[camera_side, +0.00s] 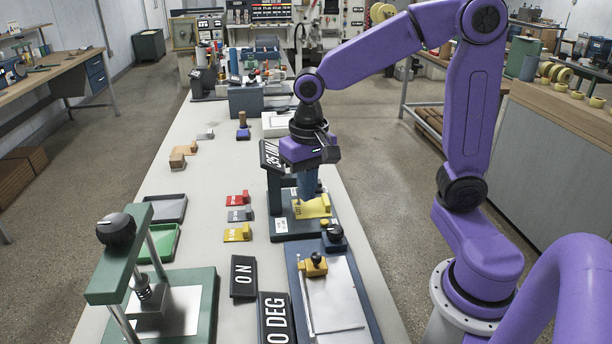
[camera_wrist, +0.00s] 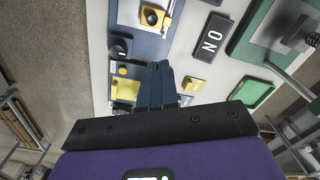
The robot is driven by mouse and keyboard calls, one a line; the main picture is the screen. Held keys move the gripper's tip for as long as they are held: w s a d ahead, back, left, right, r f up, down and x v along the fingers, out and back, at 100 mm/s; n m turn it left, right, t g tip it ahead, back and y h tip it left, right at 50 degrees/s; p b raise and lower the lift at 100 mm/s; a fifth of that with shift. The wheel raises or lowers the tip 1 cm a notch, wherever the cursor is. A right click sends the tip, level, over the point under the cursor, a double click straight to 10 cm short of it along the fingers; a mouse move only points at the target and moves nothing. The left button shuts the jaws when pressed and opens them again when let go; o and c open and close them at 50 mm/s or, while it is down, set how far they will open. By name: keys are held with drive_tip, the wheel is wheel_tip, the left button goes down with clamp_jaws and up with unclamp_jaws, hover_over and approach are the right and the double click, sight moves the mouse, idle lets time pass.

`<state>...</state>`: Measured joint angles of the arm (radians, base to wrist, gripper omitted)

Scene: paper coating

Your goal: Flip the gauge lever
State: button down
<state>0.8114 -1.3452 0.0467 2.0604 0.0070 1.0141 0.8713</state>
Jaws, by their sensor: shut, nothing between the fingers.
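My gripper (camera_side: 308,192) is shut and empty, pointing down over the dark blue gauge stand (camera_side: 275,190) with the "35 UM" plate (camera_side: 271,157). In the wrist view its dark blue fingers (camera_wrist: 158,68) are together. A yellow labelled block (camera_side: 316,208) lies on the stand's base, just below the fingertips; it also shows in the wrist view (camera_wrist: 124,89), left of the fingers. A small dark unit with a black knob (camera_side: 333,231) stands in front of the stand, and shows in the wrist view (camera_wrist: 117,50). I cannot tell which part is the gauge lever; the arm and gripper hide some of the stand.
Red (camera_side: 237,198), grey (camera_side: 239,214) and yellow (camera_side: 238,232) tagged blocks lie left of the stand. In front are a coating plate (camera_side: 333,297), an "ON" sign (camera_side: 243,277) and a green press (camera_side: 120,255).

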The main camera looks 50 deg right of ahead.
drive_tip(key=w+d+m, duration=1.1)
drive_tip(key=w+m, duration=0.2)
drive_tip(key=w+d+f+m, duration=0.1)
drive_tip(key=w+d+m, duration=0.1)
drive_tip(key=d+m, duration=0.3)
drive_tip(key=w+d+f+m, duration=0.1)
drive_tip(key=w+d+m, duration=0.2)
drive_tip(key=d+m, duration=0.2)
drive_tip(key=d, duration=0.3)
drive_tip(key=shift+d, duration=0.15)
drive_tip(key=shift+f, duration=0.1)
wheel_tip(320, 180, down, 14)
drive_tip(key=shift+r, duration=0.1)
drive_tip(key=shift+w, duration=0.1)
